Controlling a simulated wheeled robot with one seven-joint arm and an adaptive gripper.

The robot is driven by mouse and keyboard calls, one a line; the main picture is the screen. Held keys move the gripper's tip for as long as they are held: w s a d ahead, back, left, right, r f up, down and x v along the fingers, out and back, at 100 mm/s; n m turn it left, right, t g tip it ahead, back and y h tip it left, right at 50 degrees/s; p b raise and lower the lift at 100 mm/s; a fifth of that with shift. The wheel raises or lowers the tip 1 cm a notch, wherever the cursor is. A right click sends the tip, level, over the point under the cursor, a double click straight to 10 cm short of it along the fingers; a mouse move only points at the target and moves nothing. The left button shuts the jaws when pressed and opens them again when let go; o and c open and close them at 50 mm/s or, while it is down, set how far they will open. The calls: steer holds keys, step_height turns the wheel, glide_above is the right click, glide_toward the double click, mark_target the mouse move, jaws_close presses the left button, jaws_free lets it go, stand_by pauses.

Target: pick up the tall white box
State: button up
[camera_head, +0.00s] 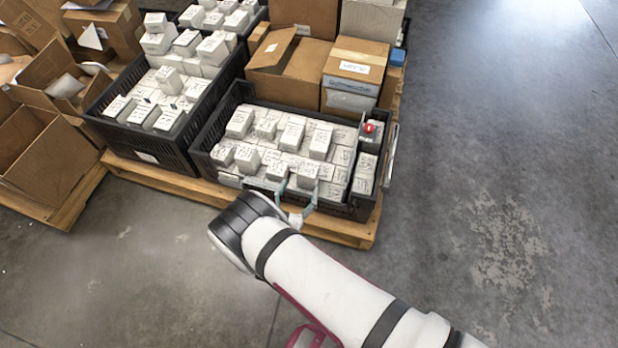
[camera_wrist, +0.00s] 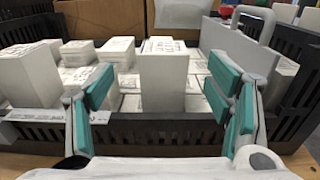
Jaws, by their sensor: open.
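The tall white box (camera_wrist: 164,84) stands upright in the middle of the wrist view, just beyond the near wall of a black crate (camera_wrist: 165,134). In the head view, a white box (camera_head: 307,174) by the fingertips appears to be the same one. My gripper (camera_head: 297,188) is open at the crate's near edge, and its teal-padded fingers also show in the wrist view (camera_wrist: 161,82). The fingers stand to the left and right of the box, with a gap on each side. The box's lower end is hidden by the crate wall.
Several other white boxes (camera_head: 240,123) fill the crate around it. A grey divider (camera_wrist: 238,50) and a red-topped item (camera_head: 370,130) are at the crate's right. Cardboard boxes (camera_head: 357,62) stand behind. A second black crate (camera_head: 150,148) is at left. Floor (camera_head: 490,190) is clear at right.

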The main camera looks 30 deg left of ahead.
mark_target(308, 168)
steer(key=b+x, duration=0.1)
steer(key=x, duration=0.2)
steer(key=shift+w, duration=0.25)
steer(key=b+x, duration=0.2)
steer(key=x, duration=0.3)
steer(key=shift+d+r, duration=0.1)
steer(key=shift+d, duration=0.1)
steer(key=shift+r, duration=0.1)
steer(key=c, duration=1.6)
steer(key=shift+r, duration=0.15)
